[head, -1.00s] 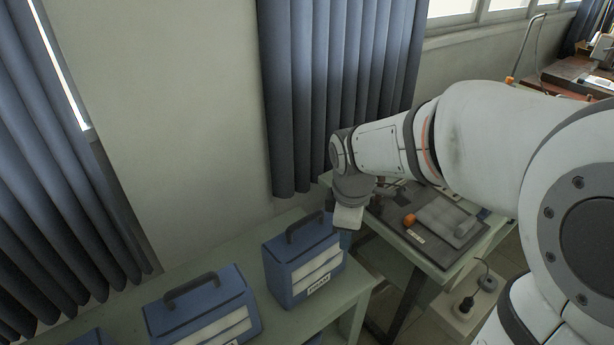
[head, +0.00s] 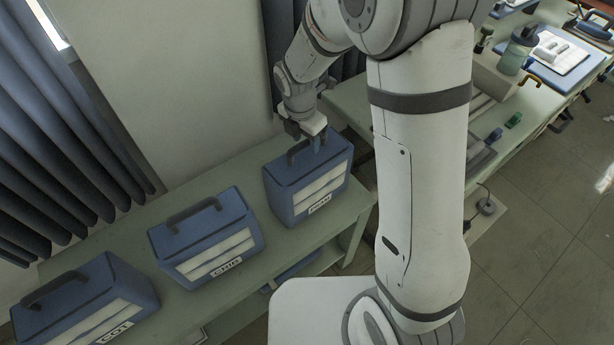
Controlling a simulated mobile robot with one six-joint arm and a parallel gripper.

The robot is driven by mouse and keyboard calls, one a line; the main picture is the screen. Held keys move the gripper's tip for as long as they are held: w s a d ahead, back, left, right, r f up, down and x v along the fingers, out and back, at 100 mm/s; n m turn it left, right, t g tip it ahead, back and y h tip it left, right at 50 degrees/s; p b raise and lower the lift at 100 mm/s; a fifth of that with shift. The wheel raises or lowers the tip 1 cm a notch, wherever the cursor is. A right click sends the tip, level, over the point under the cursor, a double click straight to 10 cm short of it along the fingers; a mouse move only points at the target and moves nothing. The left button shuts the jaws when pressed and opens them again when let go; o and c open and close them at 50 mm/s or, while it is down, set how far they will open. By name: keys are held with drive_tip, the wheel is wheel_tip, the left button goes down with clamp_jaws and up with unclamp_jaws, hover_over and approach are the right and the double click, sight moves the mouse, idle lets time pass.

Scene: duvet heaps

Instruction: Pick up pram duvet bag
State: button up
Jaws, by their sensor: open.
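The pram duvet bag (head: 300,198) is a blue, box-shaped bag with pale bands on its front and a small white label that seems to read PRAM. It stands upright at the right end of the green table, with its dark handle (head: 291,157) arched over the top. My gripper (head: 313,146) is open and points down right at the handle, close above the bag's top. The fingertips are small and partly merge with the handle, so I cannot tell whether they straddle or touch it.
A blue CRIB bag (head: 180,232) and a blue COT bag (head: 78,300) stand left of the pram bag on the green table (head: 246,270). Wall and curtains (head: 280,50) are close behind. A cluttered workbench (head: 530,85) runs along the right.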

wheel_tip(320, 180, down, 2)
drive_tip(key=shift+w+d+f, duration=0.1)
drive_tip(key=shift+d, duration=0.05)
clamp_jaws()
idle(0.4)
idle(1.0)
